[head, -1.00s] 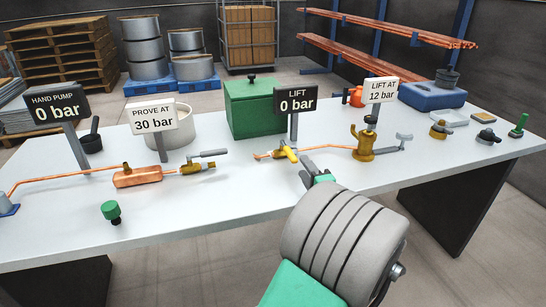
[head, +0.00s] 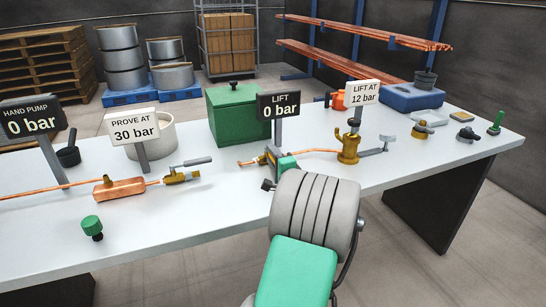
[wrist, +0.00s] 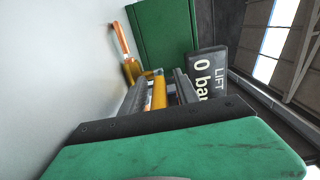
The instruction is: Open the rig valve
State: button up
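The brass valve with a yellow lever stands on the bench by the LIFT 0 bar sign (head: 279,105). In the head view it is mostly hidden behind my gripper (head: 271,170); its copper pipe end (head: 248,163) shows. In the wrist view the yellow lever (wrist: 158,95) lies between my two dark fingers (wrist: 158,92). Gaps seem to show on both sides of it, so my gripper looks open around it; contact is hard to judge. A second brass valve (head: 178,177) with a grey lever sits further left, beside the PROVE AT 30 bar sign (head: 134,127).
A green box (head: 236,112) stands behind the valve. A brass fitting (head: 349,146) is to its right under the LIFT AT 12 bar sign (head: 362,92). A copper cylinder (head: 119,188) and green knob (head: 91,226) are left. The front middle of the bench (head: 200,225) is clear.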

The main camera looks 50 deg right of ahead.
grip_shut()
dwell(1.4)
